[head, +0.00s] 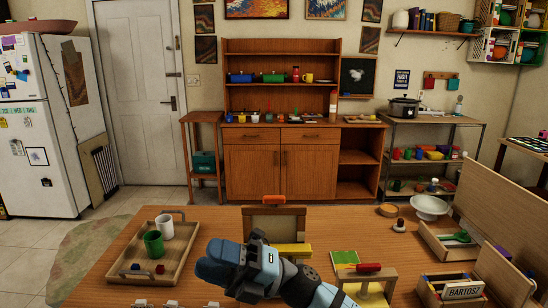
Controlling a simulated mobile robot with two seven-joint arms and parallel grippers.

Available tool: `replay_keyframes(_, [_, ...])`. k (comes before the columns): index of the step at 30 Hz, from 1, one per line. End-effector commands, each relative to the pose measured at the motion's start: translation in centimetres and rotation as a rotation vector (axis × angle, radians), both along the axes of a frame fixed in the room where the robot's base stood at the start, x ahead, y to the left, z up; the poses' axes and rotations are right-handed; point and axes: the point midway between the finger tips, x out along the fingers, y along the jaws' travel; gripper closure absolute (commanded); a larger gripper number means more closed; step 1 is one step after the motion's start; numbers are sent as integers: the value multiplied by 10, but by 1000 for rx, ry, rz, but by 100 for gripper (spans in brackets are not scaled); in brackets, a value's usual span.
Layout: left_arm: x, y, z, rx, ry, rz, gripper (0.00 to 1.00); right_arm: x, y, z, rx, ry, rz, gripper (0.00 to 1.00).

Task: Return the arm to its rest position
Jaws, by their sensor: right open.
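My right arm comes in from the bottom edge, right of the middle, and reaches left over the front of the wooden table (110,262). My right gripper (208,266), with blue fingers, is at its end and points left. It is open and I see nothing held in it. It is just right of the wooden tray (184,262), in front of a wooden box-like object (276,222). The wrist hides part of a yellow item (291,250) behind it. My left gripper is not in view.
The tray holds a green mug (153,243), a white mug (165,227) and small blue and red pieces. To the right are a green square (344,257), a red-handled item (368,268), a white bowl (429,206) and wooden crates (447,252). White items line the front edge.

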Motion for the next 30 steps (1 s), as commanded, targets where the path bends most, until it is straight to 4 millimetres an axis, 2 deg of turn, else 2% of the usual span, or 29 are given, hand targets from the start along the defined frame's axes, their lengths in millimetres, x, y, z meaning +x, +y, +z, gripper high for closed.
replay_keyframes(1, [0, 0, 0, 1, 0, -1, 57, 5, -11, -14, 51, 126, -49, 55])
replay_keyframes(5, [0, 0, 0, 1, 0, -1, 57, 21, -46, -51, 163, 449, -187, 55])
replay_keyframes(8, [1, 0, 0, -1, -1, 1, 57, 29, -78, -92, 236, 703, -291, 55])
replay_keyframes(11, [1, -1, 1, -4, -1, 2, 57, 27, -112, -141, 296, 957, -396, 55])
replay_keyframes(14, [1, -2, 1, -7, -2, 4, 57, 15, -147, -196, 347, 1210, -501, 55])
replay_keyframes(18, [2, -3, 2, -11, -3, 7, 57, -21, -195, -272, 401, 1550, -639, 55])
replay_keyframes(21, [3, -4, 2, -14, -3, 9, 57, -53, -221, -316, 424, 1745, -720, 55])
replay_keyframes(24, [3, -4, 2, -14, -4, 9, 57, -85, -242, -349, 437, 1902, -784, 55])
replay_keyframes(30, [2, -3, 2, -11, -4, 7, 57, -147, -274, -396, 453, 2155, -891, 55])
